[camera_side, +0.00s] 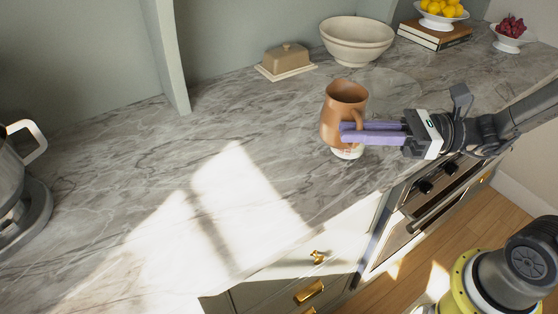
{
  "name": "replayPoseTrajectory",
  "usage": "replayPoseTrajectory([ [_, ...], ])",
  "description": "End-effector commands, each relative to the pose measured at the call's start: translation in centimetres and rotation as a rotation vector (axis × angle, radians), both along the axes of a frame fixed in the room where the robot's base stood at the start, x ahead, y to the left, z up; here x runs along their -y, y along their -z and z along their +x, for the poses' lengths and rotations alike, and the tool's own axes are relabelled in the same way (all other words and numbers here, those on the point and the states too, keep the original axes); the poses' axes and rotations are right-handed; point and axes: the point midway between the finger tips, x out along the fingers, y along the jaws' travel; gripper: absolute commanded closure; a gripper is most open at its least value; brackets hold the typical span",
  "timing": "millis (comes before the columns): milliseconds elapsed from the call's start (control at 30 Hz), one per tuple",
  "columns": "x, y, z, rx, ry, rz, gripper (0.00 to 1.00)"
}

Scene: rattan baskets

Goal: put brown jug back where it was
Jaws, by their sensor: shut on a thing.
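The brown jug (341,104) is upright near the middle right of the counter, with its open mouth facing up and its handle toward my gripper. My gripper (350,133) reaches in from the right, with its purple fingers shut on the jug at its handle side. A pale round piece (347,152) shows directly under the jug. I cannot tell whether the jug rests on it or hangs just above it.
Behind stand a butter dish (286,60), a cream bowl (357,42), books (434,36) with a lemon bowl (441,20), and a white bowl of red fruit (509,36). A metal pot (12,170) is far left. The marble counter (130,160) left of the jug is clear.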

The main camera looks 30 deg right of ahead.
Motion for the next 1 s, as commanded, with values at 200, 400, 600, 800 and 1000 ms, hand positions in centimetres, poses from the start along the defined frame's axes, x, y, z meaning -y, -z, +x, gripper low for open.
replayPoseTrajectory([
  [200,-2.1,1.9,3.4,-0.003,-0.012,0.001,1.00],
  [400,-4.1,3.8,7.3,-0.001,-0.009,0.000,1.00],
  [600,-5.4,7.1,9.9,-0.002,-0.006,0.001,1.00],
  [800,-6.1,8.8,11.4,0.003,-0.005,0.001,1.00],
  [1000,-6.5,10.2,12.1,0.000,-0.004,0.001,1.00],
])
